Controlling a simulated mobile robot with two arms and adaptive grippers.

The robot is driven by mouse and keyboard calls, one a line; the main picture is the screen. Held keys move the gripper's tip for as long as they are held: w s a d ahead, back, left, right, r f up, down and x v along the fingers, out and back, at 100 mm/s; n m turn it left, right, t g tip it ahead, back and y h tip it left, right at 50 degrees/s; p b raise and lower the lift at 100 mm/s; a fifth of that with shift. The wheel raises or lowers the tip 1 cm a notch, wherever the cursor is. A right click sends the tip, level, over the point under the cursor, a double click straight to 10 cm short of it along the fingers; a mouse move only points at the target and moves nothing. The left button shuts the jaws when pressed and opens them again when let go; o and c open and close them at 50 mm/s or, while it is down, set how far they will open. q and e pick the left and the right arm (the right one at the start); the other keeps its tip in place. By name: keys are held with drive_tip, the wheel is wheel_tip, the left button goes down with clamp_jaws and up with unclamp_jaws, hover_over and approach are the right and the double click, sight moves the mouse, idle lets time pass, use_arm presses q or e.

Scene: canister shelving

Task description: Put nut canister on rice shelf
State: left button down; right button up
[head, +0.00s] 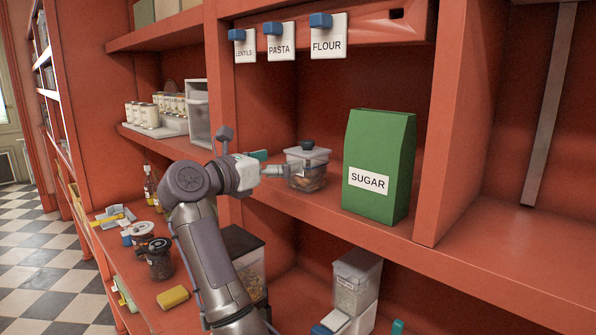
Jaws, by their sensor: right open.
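A clear square canister with a dark knob on its grey lid (307,168) stands upright on the middle shelf, left of the sugar bag. It holds brownish contents that look like nuts; I see no label on it. My right gripper (275,164) is open at the canister's left side, with its fingers pointing at it. I cannot tell whether a finger touches it. A clear canister with pale, rice-like contents (356,281) stands on the lower shelf. My left gripper is not in view.
A green sugar bag (379,166) stands close to the canister's right. Labelled tags for pasta (280,42) and flour (328,37) hang above. Another clear container (246,262) stands behind my forearm. Jars (158,259) and a yellow block (173,297) occupy the lower left shelf.

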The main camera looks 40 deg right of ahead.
use_arm(q)
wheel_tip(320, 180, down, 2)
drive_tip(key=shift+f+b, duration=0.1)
drive_tip(key=shift+b, duration=0.55)
use_arm(e)
drive_tip(key=a, duration=0.3)
drive_tip(key=shift+s+a, duration=0.2)
drive_tip(key=shift+a, duration=0.2)
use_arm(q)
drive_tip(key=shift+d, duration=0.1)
